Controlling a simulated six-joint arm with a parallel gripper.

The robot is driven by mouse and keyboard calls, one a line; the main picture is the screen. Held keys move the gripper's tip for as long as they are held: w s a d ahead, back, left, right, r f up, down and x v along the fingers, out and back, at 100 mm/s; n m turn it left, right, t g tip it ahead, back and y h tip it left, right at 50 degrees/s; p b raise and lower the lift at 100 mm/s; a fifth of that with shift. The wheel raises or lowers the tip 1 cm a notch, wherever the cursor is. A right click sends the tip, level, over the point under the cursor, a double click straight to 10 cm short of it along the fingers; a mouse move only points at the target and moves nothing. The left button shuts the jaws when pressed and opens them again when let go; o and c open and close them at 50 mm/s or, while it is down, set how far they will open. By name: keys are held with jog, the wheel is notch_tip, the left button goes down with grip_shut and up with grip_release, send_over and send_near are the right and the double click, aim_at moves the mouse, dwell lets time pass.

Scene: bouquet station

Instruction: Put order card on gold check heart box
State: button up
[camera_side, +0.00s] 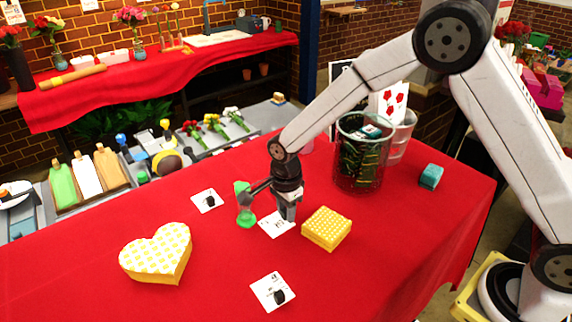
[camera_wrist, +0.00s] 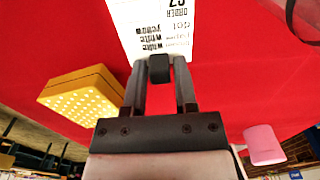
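A white order card (camera_side: 270,226) lies on the red table under my gripper (camera_side: 288,212). In the wrist view the card (camera_wrist: 152,25) shows printed text, with a dark tab at its near edge. The card looks flat, at table level. The gold check heart box (camera_side: 157,255), with a yellow-and-white checked lid, stands at left, apart from the gripper. Two other cards with dark tabs lie on the table, one behind (camera_side: 204,199) and one in front (camera_side: 268,291).
A yellow patterned box (camera_side: 327,229) stands just right of my gripper. A green vase-like object (camera_side: 244,208) stands close at its left. A clear bucket (camera_side: 360,160) and a teal block (camera_side: 431,176) are farther right. The cloth between card and heart box is mostly clear.

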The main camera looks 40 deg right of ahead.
grip_shut()
jog(key=shift+r, duration=0.8)
jog(key=s+d+r, duration=0.3)
jog(key=s+r, duration=0.8)
jog(key=s, duration=0.2)
jog(key=shift+s+r, duration=0.2)
jog(key=shift+s, duration=0.15)
